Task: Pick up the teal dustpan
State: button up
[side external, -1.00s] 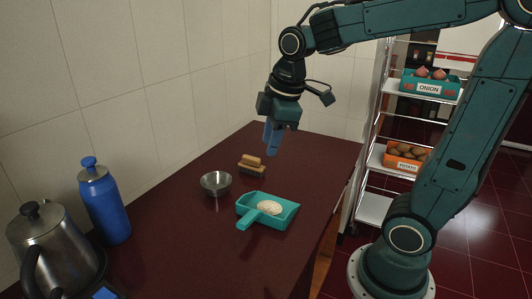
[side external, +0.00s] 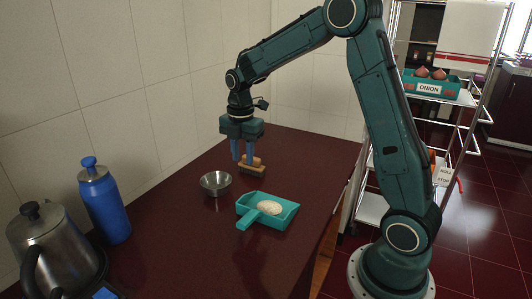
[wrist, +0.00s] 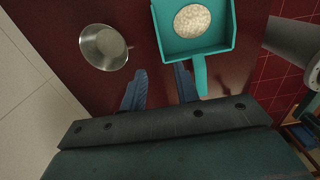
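The teal dustpan (side external: 281,218) lies flat on the dark red table, its handle (side external: 249,219) pointing to the lower left in the side view. A round, pale, grainy heap (side external: 269,208) sits in its pan. In the wrist view the dustpan (wrist: 229,35) is at the top right, its handle (wrist: 200,76) pointing toward my fingers. My gripper (side external: 242,160) is above the table, behind the bowl and near the brush, fingers pointing down. In the wrist view my gripper (wrist: 160,85) has its two blue fingers apart with nothing between them.
A metal bowl (side external: 215,184) stands left of the dustpan. A wooden brush (side external: 253,170) lies behind the bowl, partly hidden by my fingers. A blue bottle (side external: 104,205) and a steel kettle (side external: 52,250) stand at the front left. The table right of the dustpan is bare.

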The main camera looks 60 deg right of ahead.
jog(key=shift+f, duration=4.35)
jog(key=shift+f, duration=0.1)
jog(key=shift+w+f, duration=0.1)
jog(key=shift+f, duration=2.4)
grip_shut()
